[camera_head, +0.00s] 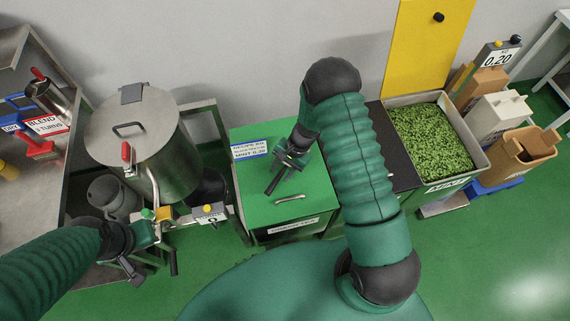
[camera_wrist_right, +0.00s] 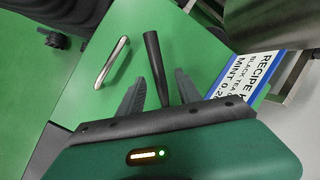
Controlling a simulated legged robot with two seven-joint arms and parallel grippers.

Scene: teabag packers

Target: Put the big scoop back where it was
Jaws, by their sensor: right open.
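My right gripper (camera_head: 287,163) is over the green-topped cabinet (camera_head: 248,205). In the right wrist view its jaws (camera_wrist_right: 157,85) are open. A black rod-like handle (camera_wrist_right: 153,52) lies between and beyond the fingers; a gap shows on each side of it. It also shows in the head view (camera_head: 272,186). It may be the big scoop's handle, but no scoop bowl is visible, so I cannot tell. My left gripper (camera_head: 131,272) is at the lower left beside the steel drum; its jaw opening is unclear.
A silver bar handle (camera_wrist_right: 112,62) and a recipe card (camera_head: 249,149) are on the green top. A bin of green leaves (camera_head: 482,152) stands right of my right arm. A yellow panel (camera_head: 415,45) with a black knob is behind. A lidded steel drum (camera_head: 175,160) stands left.

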